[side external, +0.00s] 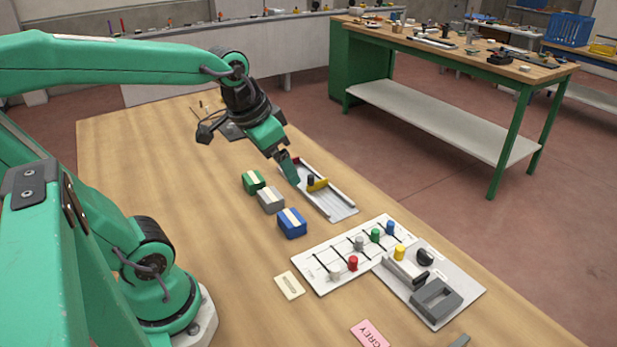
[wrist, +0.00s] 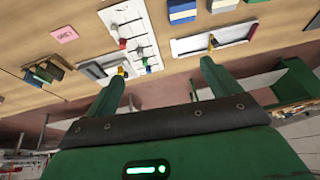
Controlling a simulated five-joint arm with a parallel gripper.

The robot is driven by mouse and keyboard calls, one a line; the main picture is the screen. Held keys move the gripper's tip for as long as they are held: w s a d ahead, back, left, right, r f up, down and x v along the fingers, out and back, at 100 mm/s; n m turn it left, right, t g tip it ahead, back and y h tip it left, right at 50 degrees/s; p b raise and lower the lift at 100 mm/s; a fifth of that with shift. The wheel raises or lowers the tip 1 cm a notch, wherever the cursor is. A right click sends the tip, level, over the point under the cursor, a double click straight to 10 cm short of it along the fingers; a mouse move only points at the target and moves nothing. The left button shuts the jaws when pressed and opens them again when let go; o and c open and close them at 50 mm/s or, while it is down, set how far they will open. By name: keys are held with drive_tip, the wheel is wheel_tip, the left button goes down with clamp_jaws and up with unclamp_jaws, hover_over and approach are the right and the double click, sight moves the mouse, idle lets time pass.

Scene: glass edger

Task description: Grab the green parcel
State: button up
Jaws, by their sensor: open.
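The green parcel (side external: 253,182), a small box with a pale band across its top, sits on the wooden table in the side view. It is the farthest of a row of three parcels. The grey parcel (side external: 270,199) is beside it and the blue parcel (side external: 292,222) is nearest. My gripper (side external: 291,172) is to the right of the green parcel, over the far part of a white tray, apart from the parcels. In the wrist view my gripper (wrist: 163,72) has its fingers spread with nothing between them. The green parcel is not clearly visible there; the blue parcel (wrist: 182,10) shows at the top.
The white tray (side external: 342,212) with a yellow slider (side external: 317,185) lies close to my gripper. A white board (side external: 322,262) with coloured pegs and a grey fixture plate (side external: 455,280) are nearer the camera. A pink card (side external: 370,334) lies in front. The table left of the parcels is clear.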

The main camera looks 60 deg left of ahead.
drive_tip(key=w+a+f+g, duration=0.1)
drive_tip(key=w+a+f, duration=0.1)
drive_tip(key=w+a, duration=0.35)
drive_tip(key=g, duration=0.4)
hover_over(251, 178)
drive_tip(key=shift+m+h, duration=0.3)
drive_tip(key=shift+m, duration=0.1)
drive_tip(key=f, duration=1.4)
drive_tip(key=shift+w+d+f, duration=0.1)
drive_tip(key=shift+w+d, duration=0.1)
drive_tip(key=shift+d, duration=0.1)
drive_tip(key=shift+s+a+f, duration=0.1)
drive_tip(key=shift+a+f, duration=0.2)
drive_tip(key=shift+a, duration=0.05)
drive_tip(key=shift+f, duration=0.1)
drive_tip(key=shift+f, duration=1.2)
drive_tip(key=shift+f, duration=0.1)
drive_tip(key=shift+f, duration=2.45)
drive_tip(key=shift+c, duration=0.4)
